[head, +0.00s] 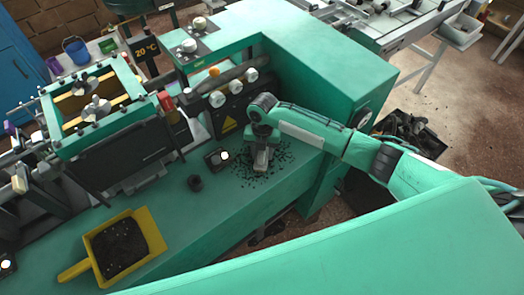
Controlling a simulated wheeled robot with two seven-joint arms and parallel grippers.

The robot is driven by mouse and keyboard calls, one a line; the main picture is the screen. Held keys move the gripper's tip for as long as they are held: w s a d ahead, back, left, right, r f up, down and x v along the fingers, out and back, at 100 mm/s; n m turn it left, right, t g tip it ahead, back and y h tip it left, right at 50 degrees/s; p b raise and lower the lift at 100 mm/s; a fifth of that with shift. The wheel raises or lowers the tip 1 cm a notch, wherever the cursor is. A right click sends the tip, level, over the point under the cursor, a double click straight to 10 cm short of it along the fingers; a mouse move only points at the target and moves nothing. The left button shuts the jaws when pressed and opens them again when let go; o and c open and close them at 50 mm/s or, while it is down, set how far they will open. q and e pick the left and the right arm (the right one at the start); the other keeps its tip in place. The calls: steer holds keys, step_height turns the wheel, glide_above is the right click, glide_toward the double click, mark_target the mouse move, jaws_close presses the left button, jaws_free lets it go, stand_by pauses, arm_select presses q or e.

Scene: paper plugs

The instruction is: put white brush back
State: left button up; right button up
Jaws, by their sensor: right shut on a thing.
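My right gripper (261,158) reaches in from the right and points down at the green machine top. It is shut on a pale thing, which I take to be the white brush; the jaws hide most of it, and its lower end is close to the surface. Whether it touches the surface is unclear. Black scraps (277,176) lie scattered around it. A yellow dustpan (149,223) with a heap of dark scraps lies on the green top at the lower left, its handle toward the left. My left gripper is not in view.
A small black block with a white round face (216,158) and a black ring-like piece (195,183) stand left of the gripper. Knobs and a warning plate (229,124) rise behind it. A green machine housing (330,60) stands behind the arm. The green top near the dustpan is clear.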

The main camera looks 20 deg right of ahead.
steer(key=o, duration=0.9)
steer(key=shift+f, duration=0.1)
steer(key=shift+w+r, duration=0.1)
steer(key=shift+r, duration=0.4)
steer(key=r, duration=0.3)
steer(key=r+b, duration=0.1)
steer(key=r, duration=0.3)
steer(key=w+r+b, duration=0.1)
steer(key=r, duration=0.3)
steer(key=shift+d+r, duration=0.1)
steer(key=shift+d, duration=0.2)
